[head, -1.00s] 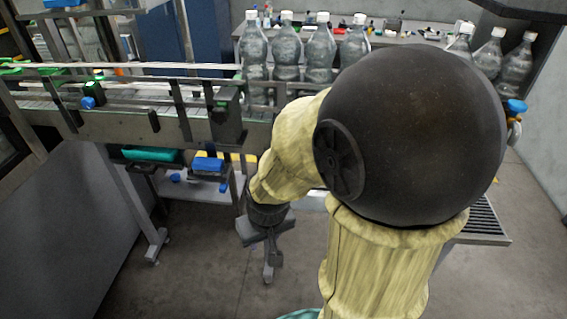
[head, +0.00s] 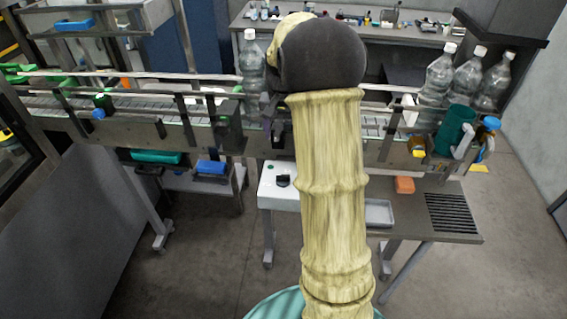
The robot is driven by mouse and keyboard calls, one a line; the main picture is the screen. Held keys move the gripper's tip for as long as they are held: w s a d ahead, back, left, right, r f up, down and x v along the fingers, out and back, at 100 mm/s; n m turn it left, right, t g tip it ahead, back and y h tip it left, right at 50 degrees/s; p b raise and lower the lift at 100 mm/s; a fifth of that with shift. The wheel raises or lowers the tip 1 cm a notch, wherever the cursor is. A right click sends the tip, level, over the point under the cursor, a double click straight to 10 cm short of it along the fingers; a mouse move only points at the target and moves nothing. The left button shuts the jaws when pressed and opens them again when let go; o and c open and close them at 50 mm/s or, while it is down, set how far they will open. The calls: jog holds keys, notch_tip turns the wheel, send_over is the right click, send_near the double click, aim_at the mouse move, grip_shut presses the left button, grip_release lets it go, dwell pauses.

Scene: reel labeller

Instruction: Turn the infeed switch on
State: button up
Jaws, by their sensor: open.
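My arm stands up through the middle of the head view, and its dark joint hides part of the conveyor. A dark part of my gripper (head: 270,112) shows just left of the arm, at the front edge of the conveyor; most of it is hidden and nothing is seen held in it. A dark box (head: 228,128) with a small green part on top is fixed to the conveyor front, left of my gripper. A small black object (head: 283,181) sits on a white surface below the conveyor. I cannot tell which part is the infeed switch, or its position.
The conveyor (head: 150,118) runs across the view with metal rails. Clear bottles (head: 438,75) stand at its right end, near a green cylinder (head: 455,130). An orange block (head: 404,185) and a grey tray (head: 379,212) lie on the lower table. The floor in front is clear.

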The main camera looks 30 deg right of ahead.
aim_at(283, 175)
jog(key=shift+w+d+r, duration=0.1)
jog(key=shift+w+r, duration=0.05)
jog(key=shift+r, duration=0.05)
jog(key=shift+f, duration=0.1)
notch_tip(283, 175, down, 17)
jog(key=p, duration=0.4)
jog(key=shift+f+p, duration=0.15)
jog(key=shift+p, duration=0.15)
jog(key=c, duration=1)
